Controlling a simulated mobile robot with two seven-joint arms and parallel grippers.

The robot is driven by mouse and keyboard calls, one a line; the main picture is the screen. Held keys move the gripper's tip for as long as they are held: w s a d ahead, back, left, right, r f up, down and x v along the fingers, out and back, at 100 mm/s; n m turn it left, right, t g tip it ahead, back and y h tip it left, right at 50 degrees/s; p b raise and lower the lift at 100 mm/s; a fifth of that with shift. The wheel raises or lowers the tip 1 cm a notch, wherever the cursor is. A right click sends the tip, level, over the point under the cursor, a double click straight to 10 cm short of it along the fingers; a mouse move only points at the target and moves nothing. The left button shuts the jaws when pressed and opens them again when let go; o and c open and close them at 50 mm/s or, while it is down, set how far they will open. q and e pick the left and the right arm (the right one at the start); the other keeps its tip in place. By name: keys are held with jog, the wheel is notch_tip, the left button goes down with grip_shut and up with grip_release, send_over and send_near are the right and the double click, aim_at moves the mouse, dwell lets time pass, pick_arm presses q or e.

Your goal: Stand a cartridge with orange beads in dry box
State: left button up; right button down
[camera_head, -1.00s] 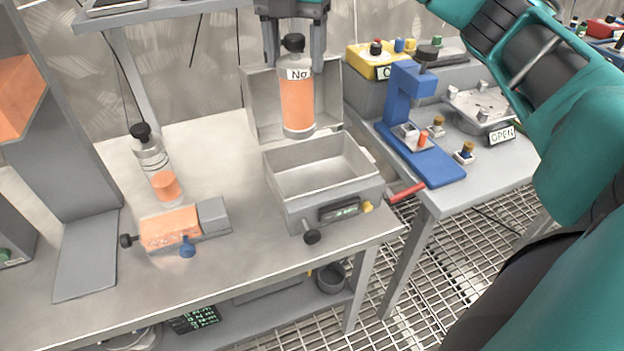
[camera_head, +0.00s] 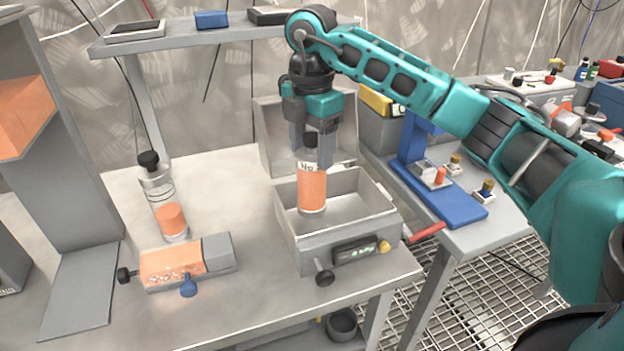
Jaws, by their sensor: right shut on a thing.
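My right gripper (camera_head: 312,150) comes down from above and is shut on the black cap end of a clear cartridge with orange beads (camera_head: 312,190). The cartridge is upright, its lower part inside the open grey dry box (camera_head: 318,254). I cannot tell whether its base touches the box floor. The box lid (camera_head: 276,135) stands open at the back. A second cartridge (camera_head: 158,191), only partly filled with orange beads, stands upright on the bench at the left. My left gripper is not in view.
A grey block with an orange-bead window (camera_head: 172,262) and blue knob lies left of the box. A blue stand (camera_head: 440,195) is on the right-hand table. A shelf (camera_head: 180,40) runs behind. The bench between is clear.

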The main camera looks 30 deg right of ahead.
aim_at(312, 173)
notch_tip(312, 173, down, 2)
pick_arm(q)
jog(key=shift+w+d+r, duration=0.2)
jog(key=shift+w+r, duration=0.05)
pick_arm(e)
jog(key=shift+f, duration=1.95)
jog(key=shift+c, duration=1.1)
grip_release()
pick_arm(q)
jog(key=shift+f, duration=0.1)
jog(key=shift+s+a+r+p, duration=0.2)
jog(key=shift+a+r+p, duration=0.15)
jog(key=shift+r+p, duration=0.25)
pick_arm(e)
notch_tip(312, 173, up, 12)
jog(key=shift+r, duration=0.1)
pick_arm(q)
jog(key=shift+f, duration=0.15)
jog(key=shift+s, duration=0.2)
pick_arm(e)
jog(key=shift+s, duration=0.1)
